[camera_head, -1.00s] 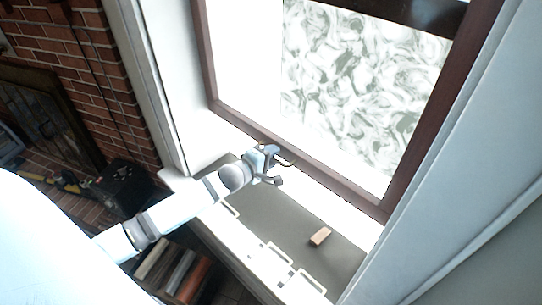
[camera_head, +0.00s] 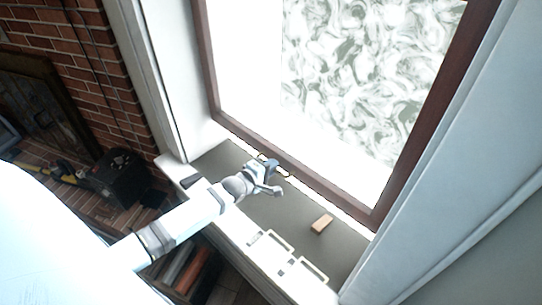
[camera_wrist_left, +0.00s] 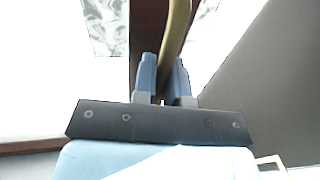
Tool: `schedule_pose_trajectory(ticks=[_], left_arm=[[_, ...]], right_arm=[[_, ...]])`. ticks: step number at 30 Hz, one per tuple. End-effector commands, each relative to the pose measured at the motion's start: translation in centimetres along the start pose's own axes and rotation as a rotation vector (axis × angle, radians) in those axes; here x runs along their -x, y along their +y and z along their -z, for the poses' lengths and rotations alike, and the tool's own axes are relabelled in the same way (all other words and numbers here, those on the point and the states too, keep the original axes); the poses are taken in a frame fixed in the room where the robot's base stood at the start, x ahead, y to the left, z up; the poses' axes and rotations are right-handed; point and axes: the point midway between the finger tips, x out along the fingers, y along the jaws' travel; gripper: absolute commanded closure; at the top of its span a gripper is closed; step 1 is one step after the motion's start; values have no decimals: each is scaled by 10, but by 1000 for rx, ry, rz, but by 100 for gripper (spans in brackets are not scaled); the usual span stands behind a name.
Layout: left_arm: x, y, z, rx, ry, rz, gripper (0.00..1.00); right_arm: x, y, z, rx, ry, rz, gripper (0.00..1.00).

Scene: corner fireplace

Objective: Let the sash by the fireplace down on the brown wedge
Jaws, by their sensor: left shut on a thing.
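The sash (camera_head: 291,170) is a dark brown wooden frame around a bright patterned pane, in the window at the picture's centre right. My left gripper (camera_head: 272,176) is at its bottom rail. In the left wrist view my left gripper (camera_wrist_left: 164,78) is shut on a curved brass handle (camera_wrist_left: 177,32), with the brown rail behind it. The brown wedge (camera_head: 322,223) is a small light-brown block lying on the grey sill, right of my gripper and just below the rail in the picture. A thin bright strip shows under the rail. My right gripper is not in view.
The grey sill (camera_head: 290,212) is mostly bare, with several pale loop-shaped fittings (camera_head: 312,271) along its front edge. White window jambs stand at both sides. A brick wall (camera_head: 75,45) and a black box (camera_head: 120,178) are at the left. Books stand below the sill.

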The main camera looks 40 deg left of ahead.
Motion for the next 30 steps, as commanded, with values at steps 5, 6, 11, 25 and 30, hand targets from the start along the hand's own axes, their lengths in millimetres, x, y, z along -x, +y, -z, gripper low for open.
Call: schedule_pose_trajectory(ticks=[5, 6, 11, 25, 30], left_arm=[[-11, -67, -1, 2, -1, 12, 100], [-14, -76, -1, 2, -1, 12, 100], [-20, -107, -2, 0, -2, 11, 100], [-25, -133, -2, 0, -3, 11, 100], [-25, -133, -2, 0, -3, 12, 100]], right_arm=[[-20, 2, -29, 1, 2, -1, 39], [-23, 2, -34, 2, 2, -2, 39], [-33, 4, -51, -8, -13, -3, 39], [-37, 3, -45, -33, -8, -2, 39], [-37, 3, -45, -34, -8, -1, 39]])
